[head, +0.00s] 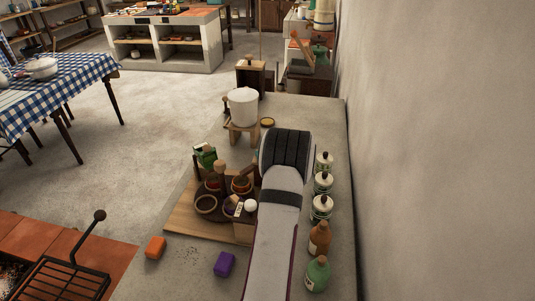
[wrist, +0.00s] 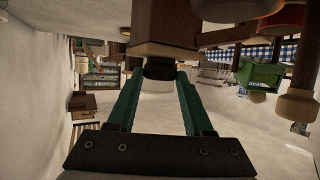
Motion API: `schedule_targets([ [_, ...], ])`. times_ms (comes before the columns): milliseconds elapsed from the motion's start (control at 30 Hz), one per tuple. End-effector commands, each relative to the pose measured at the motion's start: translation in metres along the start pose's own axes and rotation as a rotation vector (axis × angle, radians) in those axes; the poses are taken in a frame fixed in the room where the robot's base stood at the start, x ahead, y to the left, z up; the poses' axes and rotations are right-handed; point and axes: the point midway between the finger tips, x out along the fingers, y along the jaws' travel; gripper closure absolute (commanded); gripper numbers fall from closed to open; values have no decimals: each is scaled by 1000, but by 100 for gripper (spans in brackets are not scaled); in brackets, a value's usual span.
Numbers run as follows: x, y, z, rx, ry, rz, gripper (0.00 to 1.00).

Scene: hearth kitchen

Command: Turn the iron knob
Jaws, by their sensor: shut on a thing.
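In the wrist view, a dark round knob (wrist: 159,68), which looks like the iron knob, sticks out from a brown wooden block (wrist: 165,28). My gripper (wrist: 163,78) has its two green fingers closed on either side of the knob, and they hold it between their tips. A pale rounded shape shows just below the knob between the fingers; I cannot tell if it is part of it. In the head view, my pale arm covers the gripper and the knob.
Tins and bottles (head: 318,239) line the counter right of my arm, near the wall. A white crock (head: 243,108) stands on a wooden stand behind. An orange block (head: 155,248) and a purple block (head: 224,264) lie in front. A grill (head: 66,278) is at lower left.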

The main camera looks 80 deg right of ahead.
Motion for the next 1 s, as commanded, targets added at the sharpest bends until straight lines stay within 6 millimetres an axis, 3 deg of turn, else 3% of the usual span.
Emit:
schedule_targets([
  [167, 0, -1, -2, -1, 3, -3, 100],
  [200, 0, -1, -2, -1, 4, -3, 47],
  [367, 0, 0, -1, -1, 3, -3, 19],
  [667, -4, 0, -1, 0, 2, -2, 19],
  [1000, -68, 1, -2, 2, 0, -4, 19],
])
